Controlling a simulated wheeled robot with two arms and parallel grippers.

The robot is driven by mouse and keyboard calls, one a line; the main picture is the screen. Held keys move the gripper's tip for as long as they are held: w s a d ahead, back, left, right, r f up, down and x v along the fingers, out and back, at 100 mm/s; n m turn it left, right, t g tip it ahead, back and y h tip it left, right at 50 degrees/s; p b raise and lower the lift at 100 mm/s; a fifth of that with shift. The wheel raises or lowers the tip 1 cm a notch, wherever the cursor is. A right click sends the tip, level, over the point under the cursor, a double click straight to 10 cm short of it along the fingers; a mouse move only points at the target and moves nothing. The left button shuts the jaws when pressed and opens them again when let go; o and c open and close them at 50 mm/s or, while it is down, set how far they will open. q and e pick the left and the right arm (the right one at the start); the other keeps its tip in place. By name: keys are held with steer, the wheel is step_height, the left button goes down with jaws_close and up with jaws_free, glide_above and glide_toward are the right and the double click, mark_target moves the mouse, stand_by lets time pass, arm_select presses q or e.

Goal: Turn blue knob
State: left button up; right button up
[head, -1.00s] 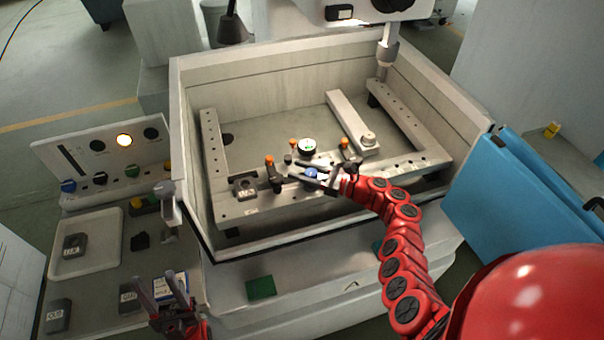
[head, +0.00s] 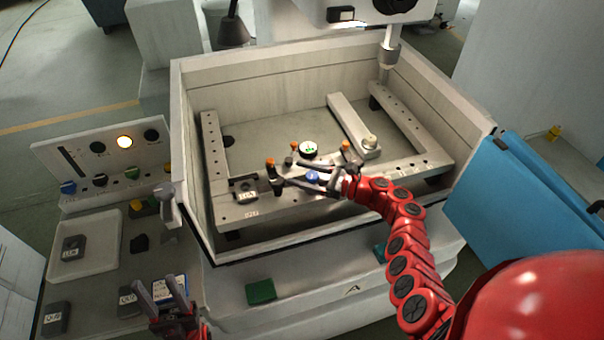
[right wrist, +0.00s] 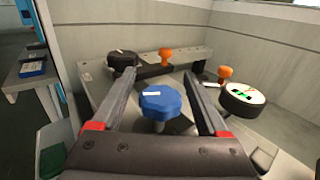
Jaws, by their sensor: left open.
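The blue knob (head: 312,176) sits on the front rail of the frame inside the machine tank. In the right wrist view the blue knob (right wrist: 158,104) has a white mark on its top. My right gripper (head: 290,173) is open, with one finger on each side of the knob. In the right wrist view the fingers (right wrist: 160,74) reach past the knob with gaps showing on both sides; I cannot tell how far above it they are.
A round dial (head: 308,149) stands just behind the knob. Orange-topped posts (right wrist: 166,56) and a black knob (right wrist: 122,58) stand close by. The tank wall (head: 230,247) rises in front. A control panel (head: 105,160) with several coloured knobs is at the left.

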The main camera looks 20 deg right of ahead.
steer(key=shift+d, duration=0.1)
steer(key=b+v, duration=0.4)
steer(key=v, duration=1.3)
steer(key=shift+s+d, duration=0.1)
stand_by(0.8)
